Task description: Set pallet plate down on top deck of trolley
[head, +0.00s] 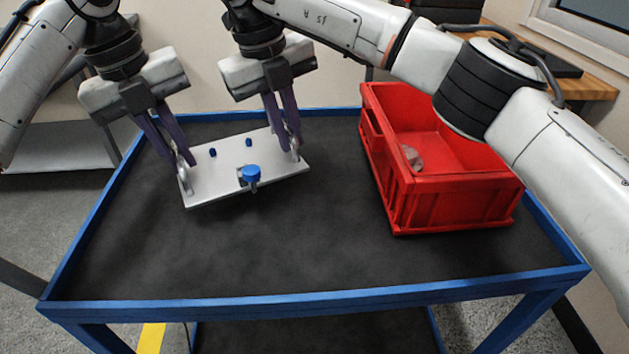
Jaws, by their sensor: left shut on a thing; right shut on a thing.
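The pallet plate (222,184) is a light grey rectangular plate with two small blue pegs and a larger blue knob clamp (250,174) near its front edge. It is over the left back part of the trolley's dark top deck (300,250), tilted a little in the picture. I cannot tell whether its underside touches the deck. My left gripper (184,170) is shut on the handle at the plate's left end. My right gripper (292,148) is shut on the handle at its right end. The fingers partly hide both handles.
A red crate (455,205) stands on the right back part of the deck with a small pale object (411,157) inside. A raised blue rim (330,301) runs around the deck. The front and middle of the deck are clear. A wooden bench (567,75) is behind at right.

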